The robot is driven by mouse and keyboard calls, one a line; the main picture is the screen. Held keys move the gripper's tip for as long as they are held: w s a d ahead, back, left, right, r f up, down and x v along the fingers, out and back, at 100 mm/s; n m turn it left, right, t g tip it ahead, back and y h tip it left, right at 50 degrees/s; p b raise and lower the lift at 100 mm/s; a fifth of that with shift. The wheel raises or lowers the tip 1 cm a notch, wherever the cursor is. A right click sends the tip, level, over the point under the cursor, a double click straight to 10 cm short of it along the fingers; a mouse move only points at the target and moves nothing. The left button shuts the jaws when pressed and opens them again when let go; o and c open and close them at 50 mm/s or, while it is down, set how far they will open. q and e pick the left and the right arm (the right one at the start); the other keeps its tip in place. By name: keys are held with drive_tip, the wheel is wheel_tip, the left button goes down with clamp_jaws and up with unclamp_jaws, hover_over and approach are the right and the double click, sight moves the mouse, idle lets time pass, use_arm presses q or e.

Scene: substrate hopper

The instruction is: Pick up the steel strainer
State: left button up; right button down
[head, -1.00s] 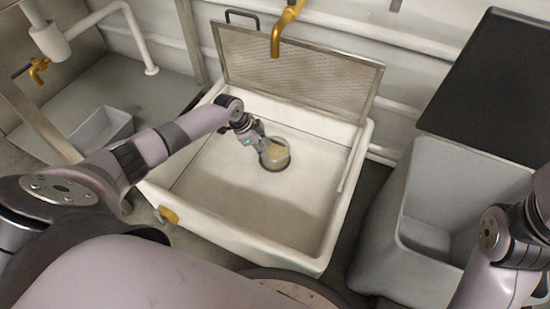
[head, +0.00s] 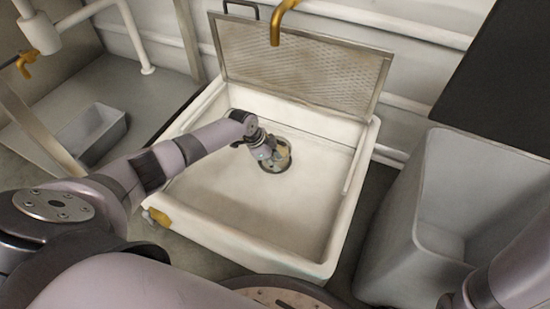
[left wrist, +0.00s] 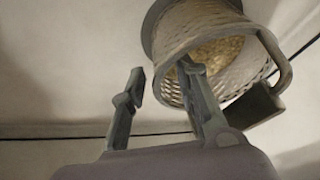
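The steel strainer (head: 283,152) is at the drain in the white sink (head: 215,200), partly hidden by my left gripper (head: 268,153). In the left wrist view the strainer (left wrist: 213,62) is a mesh basket with a thick rim, a side handle and tan matter inside. My left gripper (left wrist: 162,72) has its fingers apart. One fingertip overlaps the basket's opening and the other is left of the rim, with a gap. I cannot tell whether either touches. My right arm shows at the lower right of the head view, but its gripper is out of view.
A perforated screen (head: 300,65) stands raised along the sink's back edge. A brass tap (head: 282,20) hangs above it. A grey bin (head: 440,210) stands to the right of the sink, and a small grey trough (head: 97,130) lies to the left. The sink floor around the drain is clear.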

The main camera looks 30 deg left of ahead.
use_arm(q)
drive_tip(key=shift+f, duration=0.1)
drive_tip(key=shift+c, duration=0.3)
clamp_jaws()
idle(0.6)
